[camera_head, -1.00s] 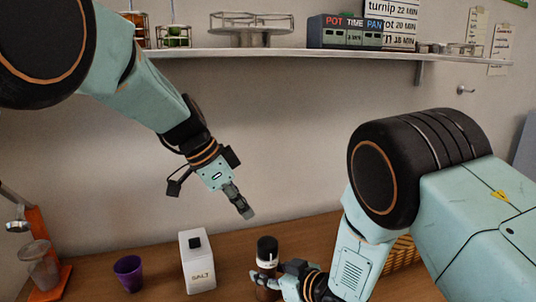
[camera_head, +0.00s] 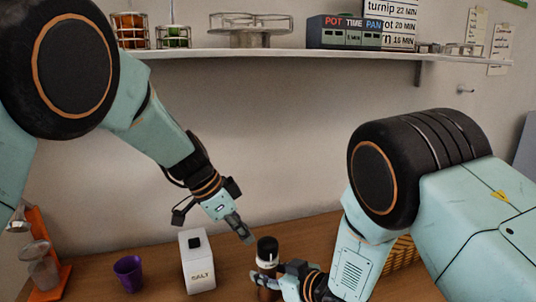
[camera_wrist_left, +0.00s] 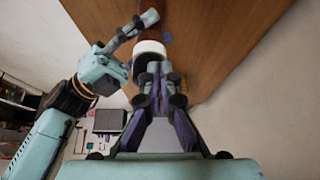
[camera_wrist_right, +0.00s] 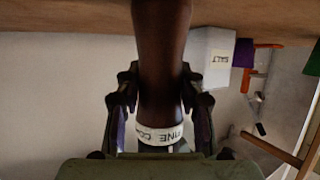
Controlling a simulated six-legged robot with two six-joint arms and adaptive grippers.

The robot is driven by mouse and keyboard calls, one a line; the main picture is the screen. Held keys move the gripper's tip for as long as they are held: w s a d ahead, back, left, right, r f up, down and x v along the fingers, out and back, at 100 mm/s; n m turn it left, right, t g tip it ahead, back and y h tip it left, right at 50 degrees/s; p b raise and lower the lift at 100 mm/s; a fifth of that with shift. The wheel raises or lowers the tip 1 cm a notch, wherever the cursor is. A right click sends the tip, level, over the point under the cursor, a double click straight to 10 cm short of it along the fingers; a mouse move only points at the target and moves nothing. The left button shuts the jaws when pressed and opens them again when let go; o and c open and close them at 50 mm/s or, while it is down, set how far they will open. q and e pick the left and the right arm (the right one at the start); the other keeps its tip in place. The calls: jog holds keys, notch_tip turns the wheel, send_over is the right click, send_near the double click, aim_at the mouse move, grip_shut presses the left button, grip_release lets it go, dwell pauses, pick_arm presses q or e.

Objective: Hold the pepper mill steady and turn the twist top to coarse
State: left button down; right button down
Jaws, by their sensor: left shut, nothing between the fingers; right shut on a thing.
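The pepper mill (camera_head: 266,262) stands upright on the wooden counter, with a dark body, a white band and a black top. In the right wrist view its white band (camera_wrist_right: 160,136) shows "FINE" and part of "CO". My right gripper (camera_head: 262,283) is shut on the mill's body below the band. My left gripper (camera_head: 247,238) is shut and empty, just up and left of the mill's black top.
A white salt box (camera_head: 197,262) stands left of the mill, and a purple cup (camera_head: 129,273) further left. A wicker basket (camera_head: 400,256) is behind my right arm. A shelf (camera_head: 300,54) with jars and a timer box (camera_head: 344,32) runs above.

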pick_arm(q)
jog(key=shift+s+d, duration=0.1)
jog(key=shift+d, duration=0.5)
dwell(0.8)
jog(key=shift+s+d, duration=0.1)
jog(key=shift+s, duration=0.5)
dwell(0.3)
jog(key=shift+s+d, duration=0.25)
jog(key=shift+s, duration=0.15)
jog(key=shift+a, duration=0.1)
dwell(0.5)
jog(key=shift+s+a+r, duration=0.1)
jog(key=shift+s+a, duration=0.1)
jog(key=shift+a, duration=0.05)
notch_tip(320, 180, up, 6)
jog(key=shift+f, duration=0.1)
dwell(0.4)
